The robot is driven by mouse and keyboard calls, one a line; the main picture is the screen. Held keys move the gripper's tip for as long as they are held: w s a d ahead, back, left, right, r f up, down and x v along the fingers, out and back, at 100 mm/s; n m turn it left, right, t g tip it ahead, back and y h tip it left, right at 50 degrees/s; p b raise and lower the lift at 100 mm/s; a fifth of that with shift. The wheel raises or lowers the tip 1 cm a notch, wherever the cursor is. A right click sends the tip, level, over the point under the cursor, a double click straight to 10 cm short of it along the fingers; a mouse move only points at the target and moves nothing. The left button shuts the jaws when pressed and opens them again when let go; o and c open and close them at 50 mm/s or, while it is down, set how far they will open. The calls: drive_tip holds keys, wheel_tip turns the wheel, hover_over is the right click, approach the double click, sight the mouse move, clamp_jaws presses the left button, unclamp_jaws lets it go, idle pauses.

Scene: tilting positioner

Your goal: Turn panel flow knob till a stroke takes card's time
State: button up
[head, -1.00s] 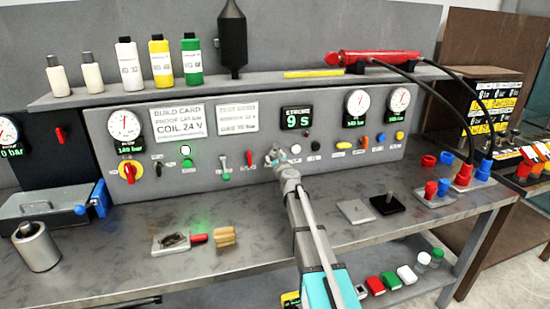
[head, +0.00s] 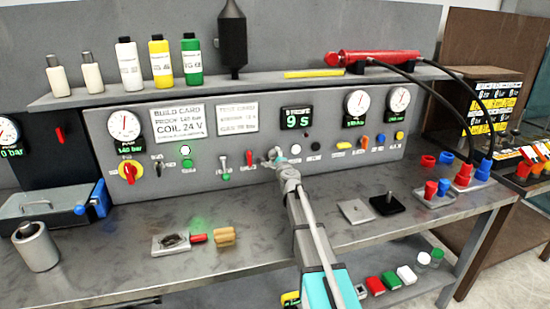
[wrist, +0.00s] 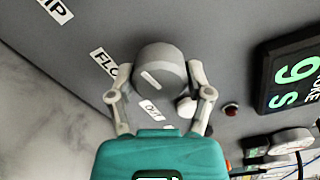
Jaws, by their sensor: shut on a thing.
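The flow knob (wrist: 160,72), a round grey knob beside a partly hidden "FLO" label, fills the middle of the wrist view. My gripper (wrist: 160,86) has one finger on each side of it and is shut on it. In the head view my gripper (head: 272,157) is at the panel front and largely hides the knob. The stroke display (head: 297,119) reads 9 s in green; it also shows at the right of the wrist view (wrist: 292,78). A white card (head: 237,118) beside the build card (head: 178,123) has print too blurred to read surely.
A red lever (head: 249,159) stands close left of my gripper, and a black button (head: 315,146) is to its right. Round gauges (head: 357,103) sit farther right. A red cylinder (head: 375,57) with black hoses lies on the shelf above.

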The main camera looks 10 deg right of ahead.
drive_tip(key=shift+n, duration=1.1)
drive_tip(key=o, duration=1.1)
drive_tip(key=s, duration=1.2)
drive_tip(key=shift+d, duration=0.2)
